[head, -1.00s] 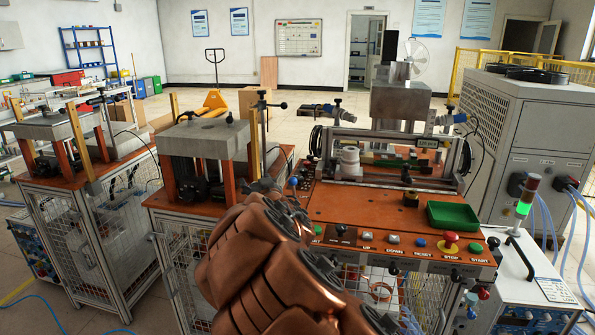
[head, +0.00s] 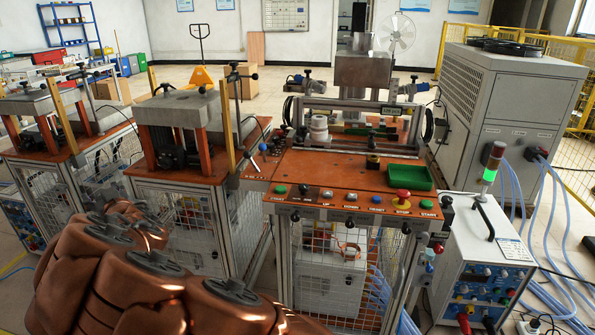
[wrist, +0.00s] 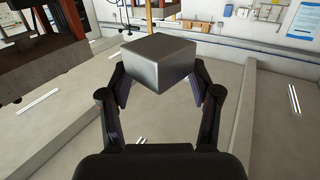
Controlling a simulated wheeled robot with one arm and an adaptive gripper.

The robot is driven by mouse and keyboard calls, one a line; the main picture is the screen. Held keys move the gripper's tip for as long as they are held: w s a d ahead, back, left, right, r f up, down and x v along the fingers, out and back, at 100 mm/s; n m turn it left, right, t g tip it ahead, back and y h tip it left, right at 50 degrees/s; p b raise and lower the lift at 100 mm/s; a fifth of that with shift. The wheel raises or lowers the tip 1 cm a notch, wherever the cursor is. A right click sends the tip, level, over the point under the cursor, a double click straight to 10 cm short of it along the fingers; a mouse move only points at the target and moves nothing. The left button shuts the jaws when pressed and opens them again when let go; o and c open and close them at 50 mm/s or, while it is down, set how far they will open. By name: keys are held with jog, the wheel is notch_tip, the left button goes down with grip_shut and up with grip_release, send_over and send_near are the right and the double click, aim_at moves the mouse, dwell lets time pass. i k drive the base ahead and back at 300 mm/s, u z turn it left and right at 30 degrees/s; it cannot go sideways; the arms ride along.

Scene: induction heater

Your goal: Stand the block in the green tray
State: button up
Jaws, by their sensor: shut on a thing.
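In the wrist view a grey metal block (wrist: 158,62) sits between the two fingers of my gripper (wrist: 160,88), which is shut on it. The block is held up in the air, clear of any surface. The green tray (head: 408,177) lies on the orange top of the induction heater bench, at its right front, and looks empty. In the head view my copper-coloured arm fills the lower left. My gripper and the block do not show there.
A row of buttons, with a red stop button (head: 402,196), runs along the bench front below the tray. A white cylinder (head: 319,128) and a small dark round part (head: 373,161) stand on the bench. A signal lamp (head: 492,163) rises at the right.

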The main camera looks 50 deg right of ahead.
aim_at(418, 180)
jog(key=u, duration=0.05)
jog(key=k, duration=0.8)
jog(key=z, duration=1.3)
jog(key=i, duration=0.5)
